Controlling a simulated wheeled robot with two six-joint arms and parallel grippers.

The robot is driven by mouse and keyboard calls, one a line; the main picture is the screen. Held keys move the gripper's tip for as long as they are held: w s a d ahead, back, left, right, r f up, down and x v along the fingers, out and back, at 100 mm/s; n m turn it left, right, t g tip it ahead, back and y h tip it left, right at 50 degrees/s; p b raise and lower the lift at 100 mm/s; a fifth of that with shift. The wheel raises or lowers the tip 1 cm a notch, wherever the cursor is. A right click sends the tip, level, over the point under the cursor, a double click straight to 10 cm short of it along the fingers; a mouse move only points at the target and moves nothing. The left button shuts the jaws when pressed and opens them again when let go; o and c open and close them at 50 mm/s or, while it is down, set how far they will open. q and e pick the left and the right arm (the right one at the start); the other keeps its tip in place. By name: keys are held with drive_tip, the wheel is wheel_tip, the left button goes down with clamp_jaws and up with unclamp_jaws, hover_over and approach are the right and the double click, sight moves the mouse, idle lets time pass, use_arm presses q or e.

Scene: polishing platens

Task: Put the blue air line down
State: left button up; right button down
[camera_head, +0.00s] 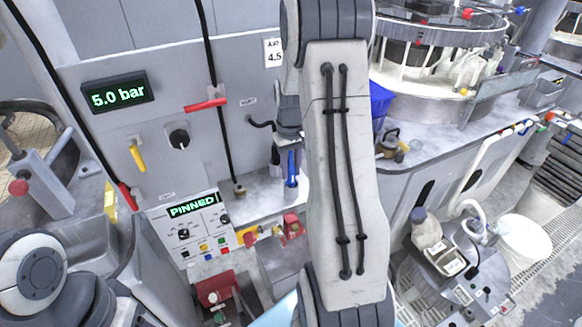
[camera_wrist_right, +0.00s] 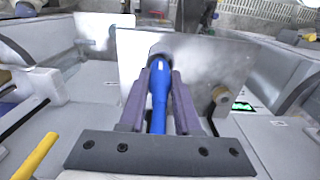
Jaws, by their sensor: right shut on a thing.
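The blue air line (camera_head: 292,168) shows in the head view as an upright blue piece just above a grey metal shelf (camera_head: 262,198). In the right wrist view the blue air line (camera_wrist_right: 158,95) lies between the two dark fingers, with a dark round end at its far tip. My right gripper (camera_head: 285,165) is shut on it, pointing down over the shelf. The fingers also show in the right wrist view (camera_wrist_right: 160,88). Whether the line touches the shelf is hard to tell. Much of the right gripper's surroundings is hidden by my right arm. My left gripper is not in view.
A panel behind holds a 5.0 bar display (camera_head: 118,92), a red lever (camera_head: 206,104) and a yellow handle (camera_head: 137,155). A control box reading PINNED (camera_head: 192,208) stands left of the shelf. Red fittings (camera_head: 291,226) sit below the shelf. A blue bin (camera_head: 381,100) is right of my arm.

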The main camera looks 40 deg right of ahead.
drive_tip(key=shift+f, duration=0.15)
drive_tip(key=c, duration=0.6)
unclamp_jaws()
